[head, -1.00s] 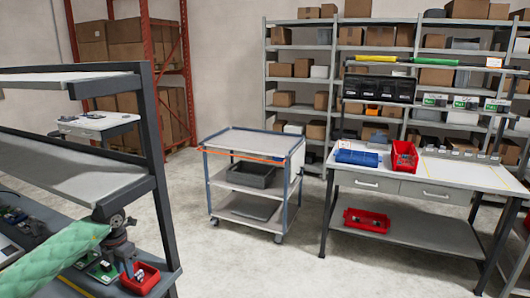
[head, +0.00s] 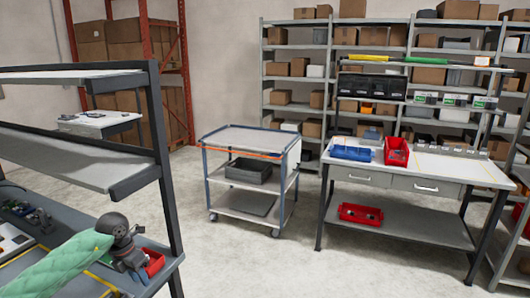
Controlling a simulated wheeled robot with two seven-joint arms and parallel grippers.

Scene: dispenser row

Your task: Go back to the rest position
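My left arm, in a green quilted sleeve, comes in from the lower left over the dark workbench in the head view. Its gripper (head: 136,272) points down beside a small red bin (head: 155,262) at the right end of that bench and partly covers the bin. The fingers are small and dark, so I cannot tell whether they are open or shut, or whether they hold anything. My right gripper is out of view.
The bench's dark upright post (head: 163,160) and grey shelves (head: 70,155) stand close to my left arm. A cart (head: 245,138) with a grey bin (head: 248,171) stands mid-floor. A white-topped table (head: 440,168) with blue and red bins is at right. Floor between is clear.

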